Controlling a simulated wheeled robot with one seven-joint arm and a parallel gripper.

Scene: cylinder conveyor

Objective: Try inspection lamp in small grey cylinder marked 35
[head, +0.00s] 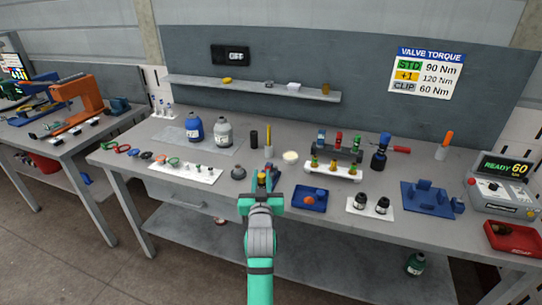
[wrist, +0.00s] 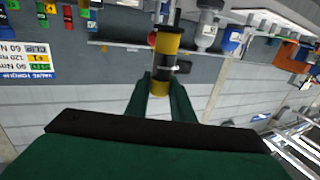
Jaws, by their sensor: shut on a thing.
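My gripper (head: 264,190) is raised over the front middle of the workbench. In the wrist view, which is upside down, my gripper (wrist: 160,88) is shut on a yellow and black cylindrical thing (wrist: 167,45) that looks like the inspection lamp. Its far end points away from the fingers. In the head view it is small and partly hidden by my gripper. A grey bottle-like cylinder (head: 223,133) with a white label stands on a clear mat, beside a larger blue one (head: 194,127). I cannot read a 35 on any cylinder.
A white strip with several small parts (head: 187,168) lies left of my gripper. A blue tray (head: 309,199) and a rack of coloured valves (head: 336,150) are to the right. A shelf (head: 250,88) runs along the back wall. A torque display (head: 500,170) stands far right.

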